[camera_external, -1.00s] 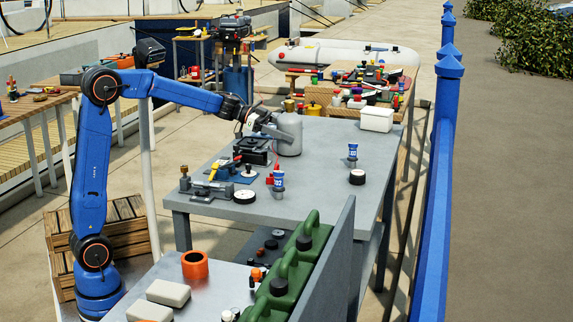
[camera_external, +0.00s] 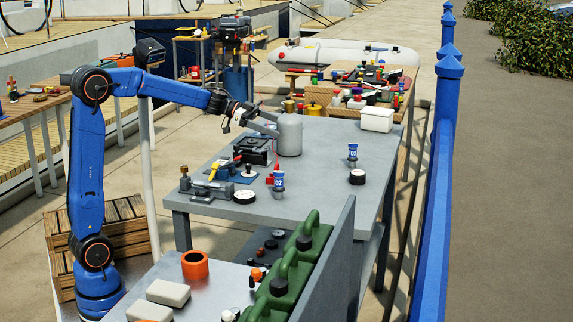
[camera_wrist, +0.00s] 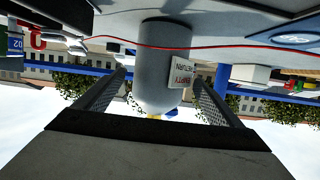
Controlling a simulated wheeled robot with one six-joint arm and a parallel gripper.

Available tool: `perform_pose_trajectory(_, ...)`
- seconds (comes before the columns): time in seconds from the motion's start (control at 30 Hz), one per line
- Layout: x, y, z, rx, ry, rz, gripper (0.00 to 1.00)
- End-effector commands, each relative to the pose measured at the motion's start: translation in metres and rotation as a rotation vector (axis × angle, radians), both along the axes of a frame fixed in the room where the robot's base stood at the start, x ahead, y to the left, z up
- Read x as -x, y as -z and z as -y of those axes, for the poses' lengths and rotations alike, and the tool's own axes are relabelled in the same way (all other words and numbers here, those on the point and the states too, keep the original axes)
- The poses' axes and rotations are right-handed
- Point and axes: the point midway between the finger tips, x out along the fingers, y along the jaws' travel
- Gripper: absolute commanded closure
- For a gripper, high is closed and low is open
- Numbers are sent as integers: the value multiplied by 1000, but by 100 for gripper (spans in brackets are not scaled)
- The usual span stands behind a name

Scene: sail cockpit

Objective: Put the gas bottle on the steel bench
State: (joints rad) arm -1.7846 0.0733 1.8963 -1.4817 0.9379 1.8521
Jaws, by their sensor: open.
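The gas bottle (camera_external: 290,136) is a grey cylinder with a brass-coloured top. It stands upright on the grey steel bench (camera_external: 318,195), towards its far edge. In the wrist view the bottle (camera_wrist: 163,65) shows upside down, with a white label, between and beyond the two fingers. My gripper (camera_external: 268,128) is just left of the bottle in the external view. Its fingers are apart, with a visible gap between them and the bottle in the wrist view (camera_wrist: 160,98). Nothing is held.
A white box (camera_external: 376,119) is at the far right. Green canisters (camera_external: 290,270) stand on the nearer bench. The bench's right middle is mostly clear.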

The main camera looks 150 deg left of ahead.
Motion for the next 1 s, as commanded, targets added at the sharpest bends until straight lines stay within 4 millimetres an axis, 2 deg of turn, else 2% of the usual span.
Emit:
perform_pose_trajectory(0.2, 29, -12, 28, -1, -2, 0, 11)
perform_pose_trajectory(0.4, 43, -19, 42, -1, -1, -1, 11)
perform_pose_trajectory(0.47, 45, -19, 44, 0, 0, 0, 8)
perform_pose_trajectory(1.0, 46, -20, 47, -2, 2, 4, 8)
